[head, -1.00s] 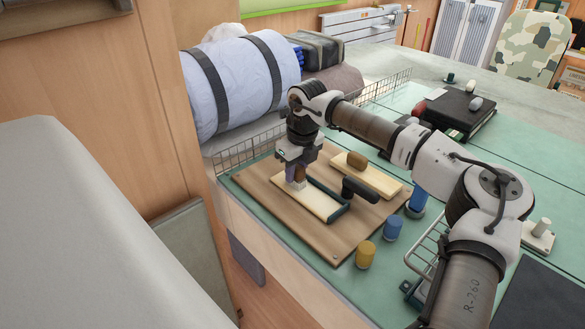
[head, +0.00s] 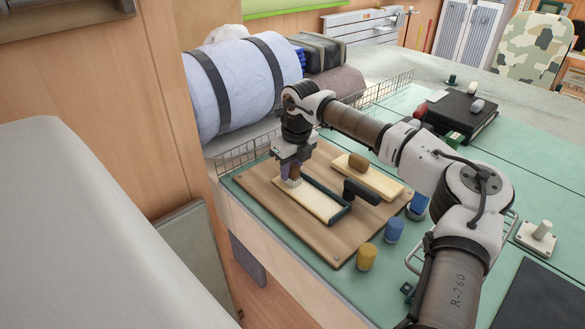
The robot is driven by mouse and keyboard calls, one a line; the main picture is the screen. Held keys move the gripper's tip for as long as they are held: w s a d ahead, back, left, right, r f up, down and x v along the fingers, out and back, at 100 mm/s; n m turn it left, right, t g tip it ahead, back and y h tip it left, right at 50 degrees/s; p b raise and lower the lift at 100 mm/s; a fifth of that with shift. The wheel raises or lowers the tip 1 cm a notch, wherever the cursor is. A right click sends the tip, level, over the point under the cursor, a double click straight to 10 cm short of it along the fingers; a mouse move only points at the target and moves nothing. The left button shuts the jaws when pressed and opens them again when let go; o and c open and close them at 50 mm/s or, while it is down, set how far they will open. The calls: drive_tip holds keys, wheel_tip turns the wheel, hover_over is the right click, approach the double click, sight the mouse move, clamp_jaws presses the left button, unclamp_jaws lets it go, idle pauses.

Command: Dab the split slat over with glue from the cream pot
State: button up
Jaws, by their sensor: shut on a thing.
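My gripper (head: 291,162) is shut on a brush (head: 292,182) with a brownish handle and pale bristles pointing down. The bristles are at the far left end of a pale wooden slat (head: 318,205), seemingly touching it or just above it; I cannot tell which. The slat lies on a brown board (head: 280,216), with a dark green frame and black-handled clamp (head: 360,191) along its right side. The split and any glue on the slat are too small to make out. I cannot pick out a cream pot.
A second pale block (head: 372,180) with a brown knob lies behind the slat. A wire rack (head: 245,154) and rolled bundle (head: 240,82) border the back left.

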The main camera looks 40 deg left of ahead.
drive_tip(key=shift+d, duration=0.1)
drive_tip(key=shift+d, duration=1.05)
drive_tip(key=shift+a, duration=1.2)
drive_tip(key=shift+d+f, duration=0.15)
drive_tip(key=shift+d, duration=0.05)
drive_tip(key=shift+s+d, duration=0.1)
drive_tip(key=shift+d, duration=0.95)
drive_tip(key=shift+r, duration=0.25)
